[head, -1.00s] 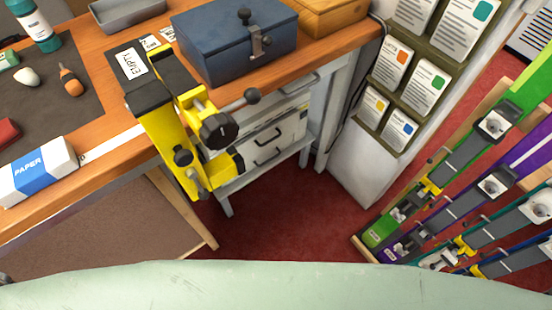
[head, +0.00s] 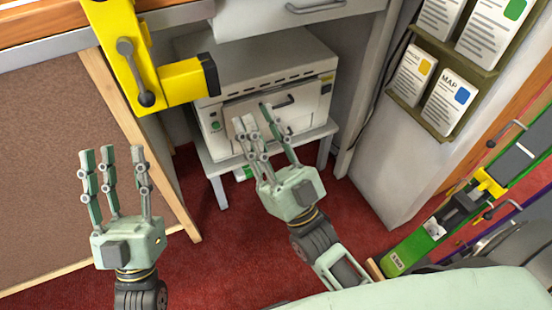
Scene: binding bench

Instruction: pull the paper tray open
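A white printer (head: 262,58) stands on a low white stand under the bench, in the middle of the head view. The paper tray (head: 236,106) is a panel in its front, with a dark handle near its upper right. The tray looks shut, flush with the printer. My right gripper (head: 256,117) is in front of the tray, fingers pointing up at it and spread apart. It hides part of the tray front, and I cannot tell whether a fingertip touches it. My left gripper (head: 113,153) is open and empty at the lower left, away from the printer.
A yellow clamp (head: 130,60) hangs down from the bench edge, left of and partly in front of the printer. A bench drawer (head: 310,10) is above. A white panel with cards (head: 450,103) is at right.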

